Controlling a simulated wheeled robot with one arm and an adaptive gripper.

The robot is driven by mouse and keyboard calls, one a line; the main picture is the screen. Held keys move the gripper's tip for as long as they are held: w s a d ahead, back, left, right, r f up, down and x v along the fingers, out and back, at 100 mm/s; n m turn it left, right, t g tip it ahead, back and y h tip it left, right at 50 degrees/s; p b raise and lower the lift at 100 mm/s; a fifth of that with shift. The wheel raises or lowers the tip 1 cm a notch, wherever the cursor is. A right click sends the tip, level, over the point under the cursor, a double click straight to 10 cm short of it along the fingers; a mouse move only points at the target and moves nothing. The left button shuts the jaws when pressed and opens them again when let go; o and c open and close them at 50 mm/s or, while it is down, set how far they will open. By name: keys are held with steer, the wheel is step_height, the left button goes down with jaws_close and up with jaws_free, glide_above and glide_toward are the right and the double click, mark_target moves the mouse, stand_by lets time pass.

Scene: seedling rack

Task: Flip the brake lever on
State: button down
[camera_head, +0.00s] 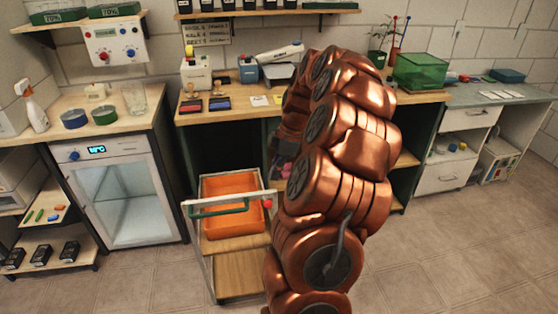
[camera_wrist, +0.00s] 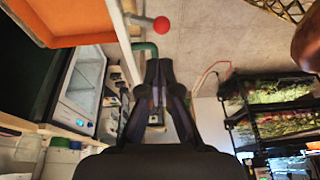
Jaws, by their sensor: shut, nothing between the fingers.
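The brake lever ends in a red ball knob (camera_head: 267,203) at the right end of the cart's front rail in the head view. In the wrist view the red knob (camera_wrist: 162,24) is on a short grey rod that sticks out from the pale cart edge. My gripper (camera_wrist: 159,66) is shut and empty, its fingertips pointing up the picture, just below the knob and apart from it in that view. The cart (camera_head: 208,258) carries an orange tray (camera_head: 232,184) and has a green handle (camera_head: 218,210). My copper arm hides the gripper in the head view.
A glass-door cooler (camera_head: 122,197) stands left of the cart. A wooden workbench (camera_head: 195,112) is behind it. Open tiled floor (camera_head: 455,240) lies to the right. A rack with plant trays (camera_wrist: 275,100) shows at right in the wrist view.

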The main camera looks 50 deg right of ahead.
mark_target(268, 201)
steer(key=shift+s+d+p+x, duration=0.15)
steer(key=shift+p+x, duration=0.15)
steer(key=shift+x, duration=1)
steer(key=shift+s+d+p+x, duration=0.15)
steer(key=shift+p+x, duration=0.2)
steer(key=shift+x, duration=0.95)
steer(key=shift+s+a+p+x, duration=0.1)
steer(key=shift+p+x, duration=0.2)
steer(key=shift+x, duration=1)
steer(key=shift+f+b, duration=0.35)
steer(key=shift+b, duration=0.3)
